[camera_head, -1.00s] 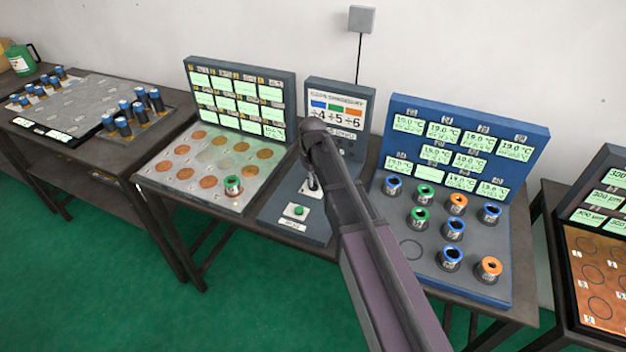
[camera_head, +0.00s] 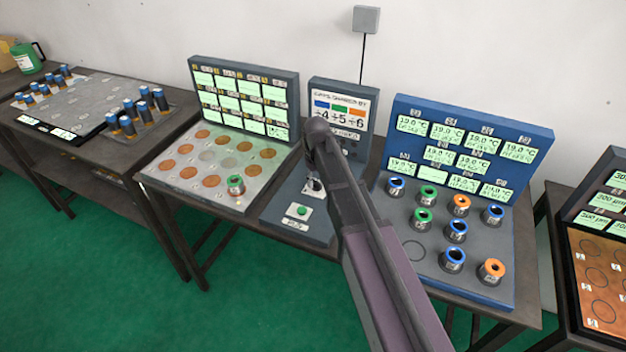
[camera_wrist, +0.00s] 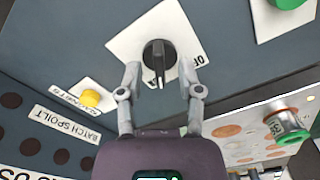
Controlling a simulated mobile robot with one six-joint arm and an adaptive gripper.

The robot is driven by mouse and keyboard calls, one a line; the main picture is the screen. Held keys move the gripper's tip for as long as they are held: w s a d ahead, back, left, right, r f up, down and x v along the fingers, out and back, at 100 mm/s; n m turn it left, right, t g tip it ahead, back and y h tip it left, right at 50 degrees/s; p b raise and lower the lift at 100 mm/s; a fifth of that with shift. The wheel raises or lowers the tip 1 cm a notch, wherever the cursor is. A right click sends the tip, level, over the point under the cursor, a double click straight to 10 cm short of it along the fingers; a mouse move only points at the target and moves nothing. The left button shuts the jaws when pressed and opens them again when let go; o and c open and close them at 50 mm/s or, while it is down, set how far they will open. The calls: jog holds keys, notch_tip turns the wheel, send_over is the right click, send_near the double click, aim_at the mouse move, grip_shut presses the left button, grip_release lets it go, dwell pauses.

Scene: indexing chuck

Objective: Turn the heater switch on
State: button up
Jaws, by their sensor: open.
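A black rotary switch knob (camera_wrist: 159,56) sits on a white plate (camera_wrist: 135,40) on the dark grey panel in the wrist view. Its raised grip bar runs nearly up and down in the picture. Lettering at the plate's right is partly hidden by a finger, and I cannot read it fully. My gripper (camera_wrist: 159,76) is open, with one finger on each side of the knob. I cannot tell whether either finger touches it. In the head view my gripper (camera_head: 314,184) is down at the middle panel, and my arm hides much of it.
A yellow button (camera_wrist: 91,98) and a green button (camera_wrist: 287,3) flank the knob's plate. In the head view, the green button (camera_head: 302,211) is in front. A left board (camera_head: 183,182) holds discs and a green-topped pot; a blue-framed board (camera_head: 400,278) holds several ringed pots.

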aim_at(316, 181)
jog(key=shift+n, duration=0.5)
jog(key=shift+n, duration=0.6)
jog(key=shift+r+p, duration=0.45)
notch_tip(316, 181, up, 13)
jog(key=p, duration=1.3)
jog(key=s+a+f+m+t+h+b, duration=0.2)
jog(key=a+b, duration=0.4)
jog(key=a, duration=0.3)
jog(key=s+a+f+m+t+h+b, duration=0.2)
jog(key=s+a+f+m+t+b, duration=0.2)
jog(key=a, duration=0.5)
jog(key=s+a+f+m+t+h+b, duration=0.2)
jog(key=s+a+f+m+t+b, duration=0.1)
jog(key=a+m+b, duration=0.4)
jog(key=shift+s+a+m+t+b, duration=0.3)
jog(key=shift+s+a+t+b, duration=0.3)
jog(key=shift+a+t+b, duration=0.7)
jog(key=shift+a+g, duration=0.2)
jog(key=shift+g, duration=0.1)
